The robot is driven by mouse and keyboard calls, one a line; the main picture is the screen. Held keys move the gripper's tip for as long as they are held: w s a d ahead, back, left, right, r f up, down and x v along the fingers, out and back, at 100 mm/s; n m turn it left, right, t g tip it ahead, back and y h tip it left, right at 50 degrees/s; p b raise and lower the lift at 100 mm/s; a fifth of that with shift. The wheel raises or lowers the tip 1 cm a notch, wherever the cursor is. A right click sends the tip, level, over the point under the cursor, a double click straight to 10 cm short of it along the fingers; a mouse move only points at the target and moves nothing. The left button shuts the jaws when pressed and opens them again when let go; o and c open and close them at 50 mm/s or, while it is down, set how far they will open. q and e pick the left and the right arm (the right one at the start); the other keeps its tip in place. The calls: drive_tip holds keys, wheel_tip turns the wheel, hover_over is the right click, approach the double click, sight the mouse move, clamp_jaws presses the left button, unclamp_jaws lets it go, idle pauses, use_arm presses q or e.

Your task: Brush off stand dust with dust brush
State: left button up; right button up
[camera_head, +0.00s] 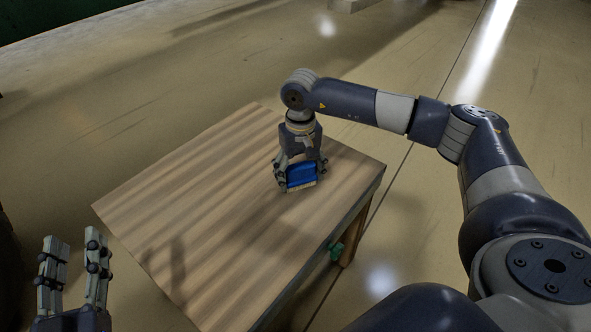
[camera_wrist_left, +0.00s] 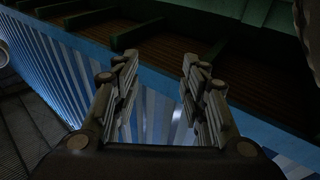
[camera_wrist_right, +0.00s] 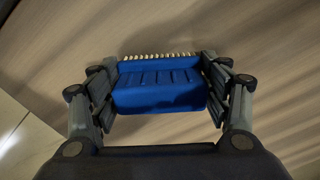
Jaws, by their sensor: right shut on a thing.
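The dust brush (camera_head: 301,175) has a blue body and pale bristles. My right gripper (camera_head: 301,172) is shut on it from above, over the right part of the wooden stand's top (camera_head: 190,200). In the right wrist view the blue brush (camera_wrist_right: 160,90) sits between both fingers, with its bristles at the far edge, close to the wood. I cannot tell if the bristles touch the wood. The stand top shows darker smudges, but I cannot tell dust from shadow. My left gripper (camera_head: 74,268) is open and empty, left of the stand; it also shows in the left wrist view (camera_wrist_left: 160,85).
The floor around the stand is mostly clear. In the left wrist view a blue-edged structure with brown slatted compartments (camera_wrist_left: 180,50) lies beyond the fingers.

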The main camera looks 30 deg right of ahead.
sight(312, 192)
drive_tip(key=shift+s+d+p, duration=0.1)
drive_tip(key=shift+s+d, duration=0.1)
drive_tip(key=shift+s, duration=0.45)
drive_tip(key=shift+s+d+p, duration=0.1)
drive_tip(key=shift+s+d, duration=0.15)
drive_tip(key=shift+s, duration=0.35)
drive_tip(key=shift+s+d+p, duration=0.1)
drive_tip(key=shift+s+d, duration=0.1)
drive_tip(key=shift+s, duration=0.45)
use_arm(q)
drive_tip(key=f, duration=0.1)
drive_tip(key=f+g, duration=0.1)
drive_tip(key=f, duration=0.1)
drive_tip(key=shift+a+f+g+y, duration=0.2)
drive_tip(key=shift+a+g+y, duration=0.05)
drive_tip(key=shift+g+y, duration=0.15)
